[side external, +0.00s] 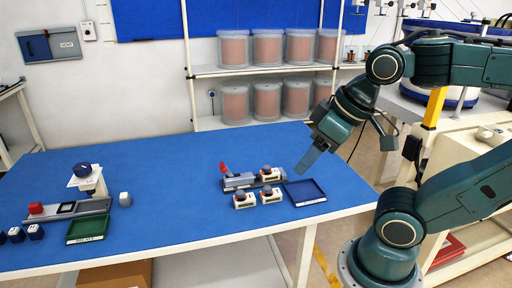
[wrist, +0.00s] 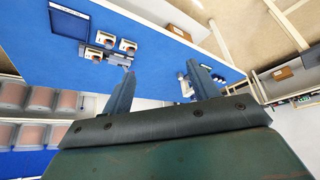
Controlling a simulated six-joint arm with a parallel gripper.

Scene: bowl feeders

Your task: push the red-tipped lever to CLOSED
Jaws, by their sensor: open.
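The red-tipped lever (side external: 224,169) stands up from a grey block (side external: 238,182) on the blue table in the side view, with its red tip leaning slightly left. Any CLOSED marking is too small to read. My gripper (side external: 308,168) is above the table to the right of the lever, pointing down and left, apart from it. In the wrist view my gripper (wrist: 162,70) shows two spread fingers with nothing held between them.
Several small white-and-orange units (side external: 243,201) with grey knobs sit close beside the lever block. A dark blue tray (side external: 304,198) lies right of them. A green tray (side external: 88,237) and a pedestal fixture (side external: 90,185) stand far left. The middle of the table is clear.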

